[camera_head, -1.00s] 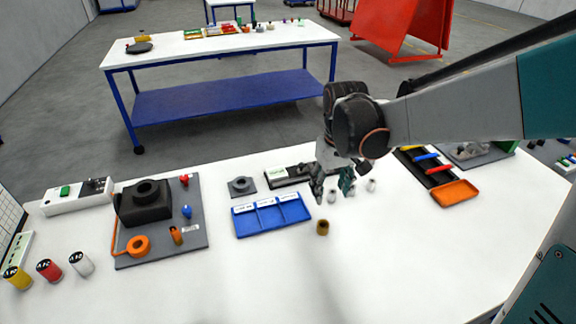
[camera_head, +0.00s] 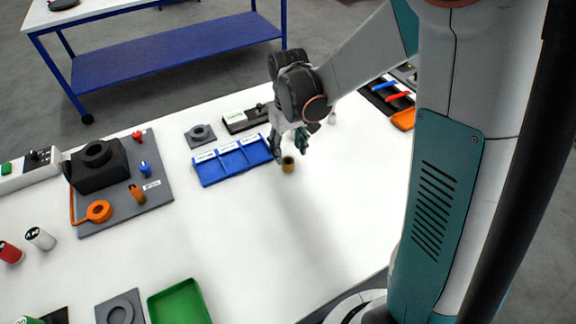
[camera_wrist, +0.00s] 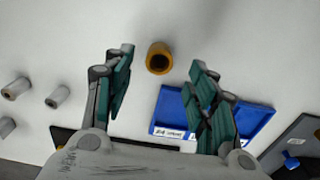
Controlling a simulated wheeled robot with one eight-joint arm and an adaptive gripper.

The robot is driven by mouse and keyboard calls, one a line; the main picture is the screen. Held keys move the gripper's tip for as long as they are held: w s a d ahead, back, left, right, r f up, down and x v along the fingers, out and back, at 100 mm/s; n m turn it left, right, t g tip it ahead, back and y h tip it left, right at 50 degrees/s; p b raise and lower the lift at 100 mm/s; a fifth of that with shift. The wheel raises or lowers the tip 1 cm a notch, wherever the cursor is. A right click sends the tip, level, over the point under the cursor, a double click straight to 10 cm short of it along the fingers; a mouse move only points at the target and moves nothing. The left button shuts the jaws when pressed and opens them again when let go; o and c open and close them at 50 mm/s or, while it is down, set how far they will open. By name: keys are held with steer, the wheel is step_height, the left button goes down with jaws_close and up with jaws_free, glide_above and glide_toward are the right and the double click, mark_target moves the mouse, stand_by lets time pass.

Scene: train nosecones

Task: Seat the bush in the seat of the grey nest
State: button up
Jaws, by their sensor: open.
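The bush (camera_head: 288,164) is a short brass-coloured hollow cylinder standing upright on the white table. In the wrist view the bush (camera_wrist: 158,58) shows its dark bore, between and slightly beyond the fingertips. My gripper (camera_head: 289,147) is open and empty, pointing down just above and behind the bush; its two green-padded fingers (camera_wrist: 160,70) are spread wide. Two grey square pieces could be the nest: one with a raised ring (camera_head: 200,134) behind the blue tray, and one with a round seat (camera_head: 120,308) at the near edge, partly cut off by the frame.
A blue divided tray (camera_head: 205,180) lies left of the bush. Small pale cylinders (camera_wrist: 58,96) stand beside my gripper. A grey board (camera_head: 155,205) with a black block (camera_head: 95,172) is at left. A green tray (camera_head: 180,302) is in front. The middle table is clear.

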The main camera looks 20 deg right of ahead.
mark_target(288, 158)
steer(key=f+b, duration=0.1)
steer(key=f, duration=0.1)
steer(key=f+b, duration=0.1)
steer(key=f, duration=0.1)
steer(key=shift+w+f, duration=0.2)
steer(key=shift+f, duration=0.2)
steer(key=shift+r, duration=0.1)
steer(key=shift+c, duration=0.6)
jaws_close()
steer(key=shift+r, duration=0.1)
